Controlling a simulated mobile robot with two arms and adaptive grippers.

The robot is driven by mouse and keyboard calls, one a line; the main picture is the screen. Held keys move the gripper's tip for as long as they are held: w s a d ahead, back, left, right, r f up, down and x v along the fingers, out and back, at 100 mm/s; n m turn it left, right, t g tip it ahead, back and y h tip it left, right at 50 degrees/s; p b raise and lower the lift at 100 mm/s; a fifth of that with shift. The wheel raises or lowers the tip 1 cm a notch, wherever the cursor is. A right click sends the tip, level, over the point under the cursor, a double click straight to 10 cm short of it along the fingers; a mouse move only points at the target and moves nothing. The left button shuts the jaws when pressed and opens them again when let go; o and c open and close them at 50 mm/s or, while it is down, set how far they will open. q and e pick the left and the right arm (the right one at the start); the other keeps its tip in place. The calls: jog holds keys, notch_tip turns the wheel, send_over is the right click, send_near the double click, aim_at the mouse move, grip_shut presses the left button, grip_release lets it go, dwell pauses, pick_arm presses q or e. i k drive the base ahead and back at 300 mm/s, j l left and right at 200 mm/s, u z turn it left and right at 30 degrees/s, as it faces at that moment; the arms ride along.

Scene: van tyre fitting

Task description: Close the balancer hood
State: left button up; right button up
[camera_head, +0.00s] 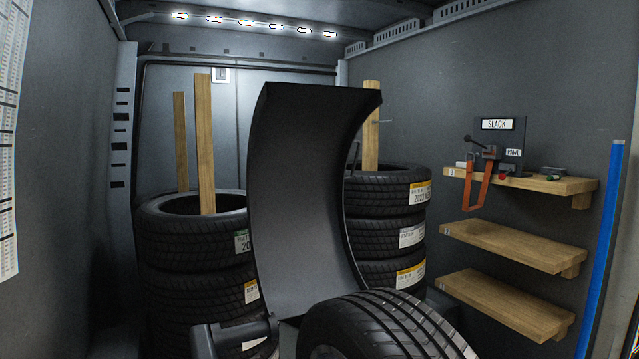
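The balancer hood (300,185) is a large black curved panel standing raised, nearly upright, in the middle of the view. Its concave side faces me, and its top edge curls to the right. A tyre (385,328) sits in front of its lower right end, cut off by the bottom edge of the picture. A dark grey bar with a block at its left end (205,341) lies at the hood's lower left. The rest of the balancer is below the picture. Neither of my grippers is in view.
Tyre stacks stand behind, left (180,280) and right (385,240) of the hood, with upright wooden posts (204,140) in them. Wooden shelves (515,245) are on the right wall; the top one bears a panel marked SLACK (496,124) and an orange strap (477,190).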

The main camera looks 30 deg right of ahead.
aim_at(302, 137)
jog(key=l+u, duration=0.15)
jog(key=l, duration=0.3)
jog(key=k+l+u, duration=0.1)
jog(key=l, duration=0.35)
jog(key=k+l+u, duration=0.15)
jog(key=l, duration=0.3)
jog(key=k+l+u, duration=0.1)
jog(key=l, duration=0.35)
jog(key=k+l+u, duration=0.15)
jog(key=l, duration=0.25)
jog(key=i+l+u, duration=0.2)
jog(key=l+u, duration=0.25)
jog(key=l, duration=1.05)
jog(key=l+u, duration=0.45)
jog(key=l, duration=1)
